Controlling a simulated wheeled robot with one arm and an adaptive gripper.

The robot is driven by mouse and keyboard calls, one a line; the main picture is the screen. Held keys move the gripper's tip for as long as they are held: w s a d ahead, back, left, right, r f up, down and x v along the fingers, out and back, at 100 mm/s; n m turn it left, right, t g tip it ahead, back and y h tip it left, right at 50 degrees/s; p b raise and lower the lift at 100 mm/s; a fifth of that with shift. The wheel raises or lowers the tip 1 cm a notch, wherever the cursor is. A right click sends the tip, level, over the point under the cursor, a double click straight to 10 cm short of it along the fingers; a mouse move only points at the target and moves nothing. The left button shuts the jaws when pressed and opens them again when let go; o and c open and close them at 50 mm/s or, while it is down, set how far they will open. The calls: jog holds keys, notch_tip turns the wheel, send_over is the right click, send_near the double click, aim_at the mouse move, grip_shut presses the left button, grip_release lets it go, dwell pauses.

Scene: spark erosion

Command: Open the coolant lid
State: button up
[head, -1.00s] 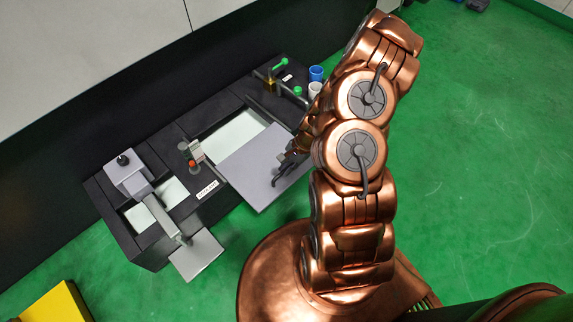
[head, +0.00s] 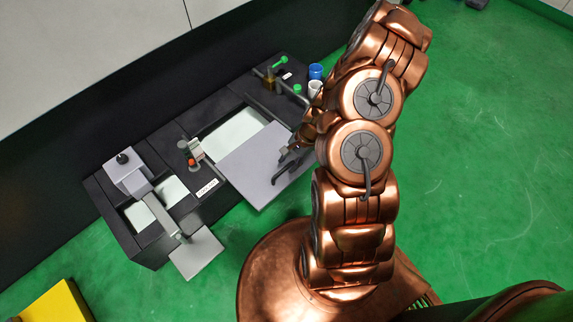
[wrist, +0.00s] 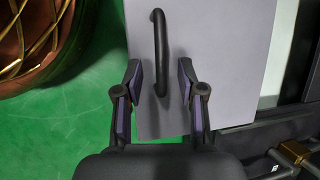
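The coolant lid is a flat grey panel (head: 258,165) on the black unit, beside a pale open basin, and juts out over the unit's front edge. A small label (head: 207,188), too small to read surely, is on the front to its left. In the wrist view the lid (wrist: 220,60) carries a black bar handle (wrist: 161,50). My gripper (wrist: 160,82) is open, with its fingertips on either side of the handle's near end and not visibly touching it. In the head view my arm hides part of the gripper and the lid's right side.
The pale basin (head: 236,132) is open behind the lid. A second small basin with a grey bracket (head: 160,213) and a flat grey plate (head: 197,252) is at left. Blue (head: 316,71) and white cups and a green-handled valve (head: 279,63) stand at the far right end. Green floor is free at right.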

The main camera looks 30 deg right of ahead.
jog(key=v, duration=0.9)
jog(key=shift+d+r, duration=0.15)
jog(key=shift+r, duration=0.1)
jog(key=s+a+r+n+g+p, duration=0.1)
jog(key=s+a+r+n+p, duration=0.2)
jog(key=r, duration=0.7)
jog(key=s+a+r+n+h+p, duration=0.1)
jog(key=a+r+n+p, duration=0.1)
jog(key=a+r+p, duration=0.6)
jog(key=s+a+r+n+g+p, duration=0.1)
jog(key=r+n+p, duration=0.15)
jog(key=r, duration=1.05)
jog(key=s+a+r+n+h+p, duration=0.1)
jog(key=s+r+p, duration=0.5)
jog(key=r, duration=0.6)
jog(key=s+a+r+n+h+p, duration=0.2)
jog(key=s+r+n+p, duration=0.4)
jog(key=s+r, duration=0.5)
jog(key=shift+s+r+g+h+p, duration=0.2)
jog(key=shift+r+g+h+p, duration=0.25)
jog(key=shift+p, duration=0.35)
